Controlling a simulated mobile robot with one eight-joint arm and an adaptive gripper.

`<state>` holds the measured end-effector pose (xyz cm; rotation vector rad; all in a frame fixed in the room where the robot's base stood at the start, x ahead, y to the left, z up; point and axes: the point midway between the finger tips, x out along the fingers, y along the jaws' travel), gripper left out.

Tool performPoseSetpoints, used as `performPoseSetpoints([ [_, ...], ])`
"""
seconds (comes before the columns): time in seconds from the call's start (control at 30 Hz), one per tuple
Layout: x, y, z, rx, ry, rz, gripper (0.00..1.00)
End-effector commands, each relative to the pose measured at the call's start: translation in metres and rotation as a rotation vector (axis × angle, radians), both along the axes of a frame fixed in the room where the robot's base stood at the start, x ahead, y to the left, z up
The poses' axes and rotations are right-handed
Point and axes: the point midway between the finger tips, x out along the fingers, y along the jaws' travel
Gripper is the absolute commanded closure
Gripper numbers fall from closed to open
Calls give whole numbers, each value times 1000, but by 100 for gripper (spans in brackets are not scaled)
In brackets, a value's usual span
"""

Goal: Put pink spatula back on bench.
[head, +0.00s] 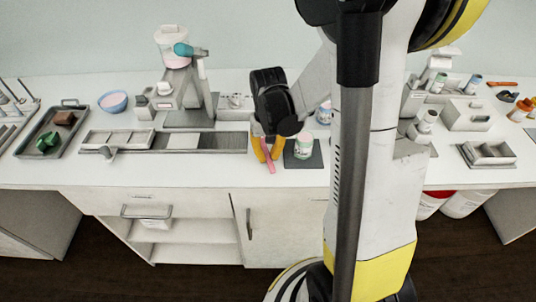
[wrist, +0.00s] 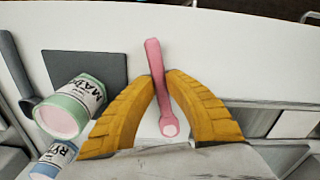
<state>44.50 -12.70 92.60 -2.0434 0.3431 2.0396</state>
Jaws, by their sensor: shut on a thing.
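The pink spatula (wrist: 154,62) is between the yellow fingers of my gripper (wrist: 166,80) in the wrist view. Its long flat end reaches out past the fingertips, and its round end lies back between the fingers. My gripper is shut on it. In the head view my gripper (head: 266,150) is low over the white bench (head: 285,178), near its front edge, with the pink spatula (head: 268,164) pointing down at the bench top. I cannot tell whether the spatula touches the bench.
A green-and-white jar (head: 303,147) stands on a dark square pad (head: 313,161) just right of my gripper. A grey rail with blocks (head: 215,142) lies to the left. A blue bowl (head: 113,102) and a tray (head: 37,150) are farther left. The bench front strip is clear.

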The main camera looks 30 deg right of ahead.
Motion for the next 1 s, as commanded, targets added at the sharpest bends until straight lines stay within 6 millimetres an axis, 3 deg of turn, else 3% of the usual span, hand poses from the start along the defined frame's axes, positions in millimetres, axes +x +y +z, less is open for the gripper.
performPoseSetpoints([
  [0.27, 0, 0, -2, 0, 0, 0, 100],
  [0.3, 0, 0, -2, 0, 0, 0, 76],
  [0.37, 0, 0, -2, 0, 0, 0, 61],
  [0.73, 0, 0, 3, 0, 0, 0, 61],
  [0.87, -1, 0, 22, 0, 0, 0, 61],
  [1.0, -1, 0, 54, 0, 0, 0, 61],
])
